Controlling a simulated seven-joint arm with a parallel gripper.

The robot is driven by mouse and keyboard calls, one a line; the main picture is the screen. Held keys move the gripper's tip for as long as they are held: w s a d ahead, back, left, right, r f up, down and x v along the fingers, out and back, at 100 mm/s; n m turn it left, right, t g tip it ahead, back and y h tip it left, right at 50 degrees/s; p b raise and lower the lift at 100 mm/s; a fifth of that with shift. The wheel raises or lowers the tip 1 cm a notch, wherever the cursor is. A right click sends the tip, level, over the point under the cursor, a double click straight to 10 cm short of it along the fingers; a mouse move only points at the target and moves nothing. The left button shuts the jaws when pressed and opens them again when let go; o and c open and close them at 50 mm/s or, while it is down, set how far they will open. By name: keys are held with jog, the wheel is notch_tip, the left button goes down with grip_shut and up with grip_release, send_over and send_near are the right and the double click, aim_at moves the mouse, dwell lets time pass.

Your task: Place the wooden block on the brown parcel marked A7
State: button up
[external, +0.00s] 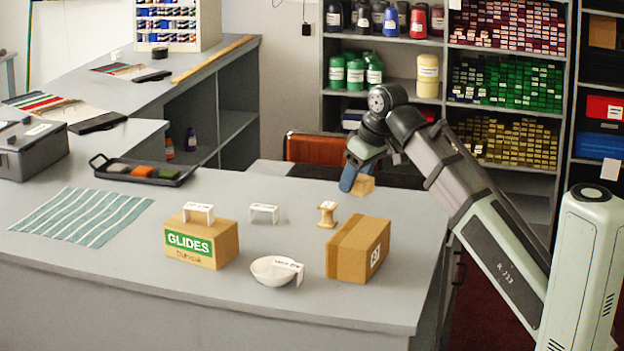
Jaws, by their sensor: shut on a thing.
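My gripper (356,178), with blue fingers, is shut on a light wooden block (364,186). It holds the block above the back part of the counter, behind the brown parcel in the picture and apart from it. The near finger covers part of the block. The brown parcel (345,250) stands closed on the counter's right part, with a white label on its right side. The label's mark is too small to read surely. Its top looks bare.
A GLIDES box (228,243) with a white bracket (198,212) on top stands left of the parcel. A white bowl (272,270), another white bracket (264,214) and a wooden spool (327,214) are nearby. A black tray (180,180) and striped cloth (82,220) lie farther left.

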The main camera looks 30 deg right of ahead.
aim_at(369, 182)
jog(key=shift+f, duration=4.5)
jog(key=shift+f, duration=0.1)
jog(key=o, duration=1)
jog(key=shift+v, duration=6.1)
jog(key=shift+w, duration=0.1)
